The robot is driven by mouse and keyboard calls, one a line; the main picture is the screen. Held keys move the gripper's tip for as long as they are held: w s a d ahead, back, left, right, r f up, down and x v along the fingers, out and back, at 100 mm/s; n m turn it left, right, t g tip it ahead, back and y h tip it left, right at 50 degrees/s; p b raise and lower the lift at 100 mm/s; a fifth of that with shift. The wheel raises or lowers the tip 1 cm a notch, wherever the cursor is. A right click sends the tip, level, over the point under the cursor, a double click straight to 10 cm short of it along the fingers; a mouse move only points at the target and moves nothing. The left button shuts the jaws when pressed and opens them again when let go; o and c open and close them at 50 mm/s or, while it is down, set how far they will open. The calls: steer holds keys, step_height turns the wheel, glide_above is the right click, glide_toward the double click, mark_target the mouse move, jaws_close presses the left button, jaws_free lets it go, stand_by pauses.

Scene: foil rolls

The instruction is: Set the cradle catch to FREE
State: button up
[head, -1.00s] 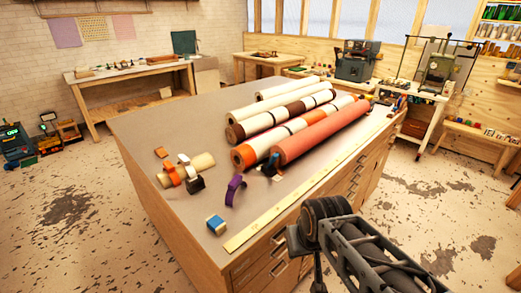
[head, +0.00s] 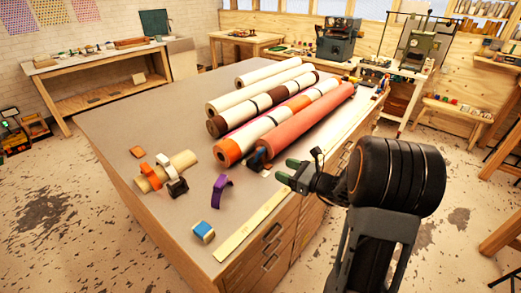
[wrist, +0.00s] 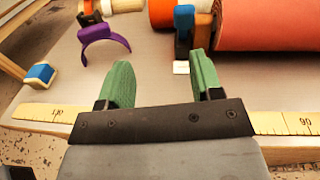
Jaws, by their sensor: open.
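A small upright blue lever on a dark block stands at the near end of the red roll (head: 310,120); it looks like the cradle catch (head: 258,159). It also shows at the top of the wrist view (wrist: 184,22), just beyond my right fingertip, with a small white tag (wrist: 181,67) below it. I cannot read its setting. My gripper (head: 288,170) is open and empty, with green fingers, to the right of the catch in the head view and apart from it. In the wrist view my gripper (wrist: 160,65) is over the bench edge.
Several cream, brown and orange banded rolls (head: 262,128) lie beside the red one. A purple cuff (head: 221,189), a blue block (head: 203,231) and a short cream roll with cuffs (head: 168,171) lie to the left. A yellow ruler (head: 252,225) runs along the bench edge.

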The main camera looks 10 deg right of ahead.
mark_target(264, 152)
steer(key=shift+w+d+m+t+h, duration=0.35)
steer(key=shift+d+m+t, duration=0.15)
steer(key=shift+d+m, duration=0.2)
steer(key=shift+w+d, duration=0.15)
steer(key=shift+w, duration=0.2)
steer(key=shift+m+t, duration=0.3)
steer(key=p+x, duration=0.1)
steer(key=x, duration=0.5)
steer(key=p+x, duration=0.1)
steer(key=x, duration=0.6)
steer(key=shift+w+d+f+p, duration=0.1)
steer(key=shift+w+f+p, duration=0.1)
steer(key=shift+p, duration=0.2)
jaws_close()
steer(key=shift+d+h, duration=0.1)
steer(key=shift+h, duration=0.15)
